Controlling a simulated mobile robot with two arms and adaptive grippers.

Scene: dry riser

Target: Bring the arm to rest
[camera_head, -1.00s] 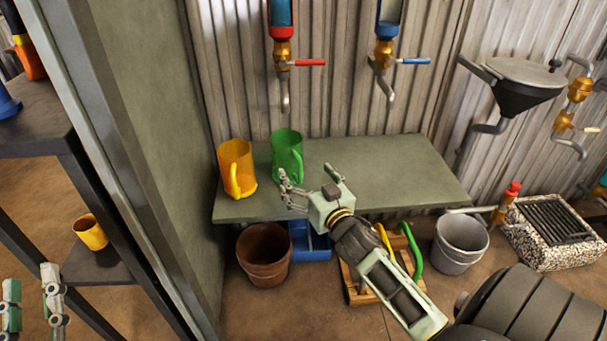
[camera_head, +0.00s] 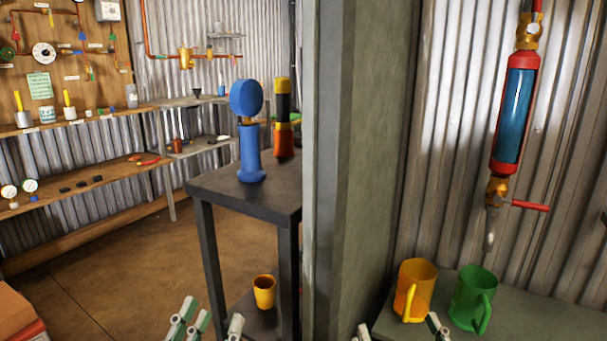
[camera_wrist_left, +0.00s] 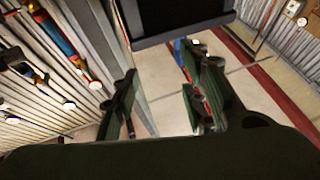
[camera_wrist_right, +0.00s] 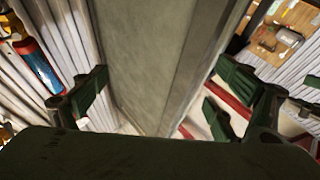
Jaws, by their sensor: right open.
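My left gripper (camera_head: 208,326) shows only its fingertips at the bottom edge of the head view, in front of the dark table. In the left wrist view its fingers (camera_wrist_left: 163,100) stand apart with nothing between them. My right gripper (camera_head: 400,328) shows its fingertips at the bottom edge, in front of the wall end and the bench. In the right wrist view its fingers (camera_wrist_right: 165,92) are spread wide and empty, with the grey-green wall behind them. The rest of both arms is out of the head view.
A yellow mug (camera_head: 415,285) and a green mug (camera_head: 470,297) stand on the bench (camera_head: 390,326). A dividing wall (camera_head: 360,150) splits the view. Left of it stands a dark table (camera_head: 262,198) with a blue device (camera_head: 248,130) on top. The floor (camera_head: 110,265) at left is open.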

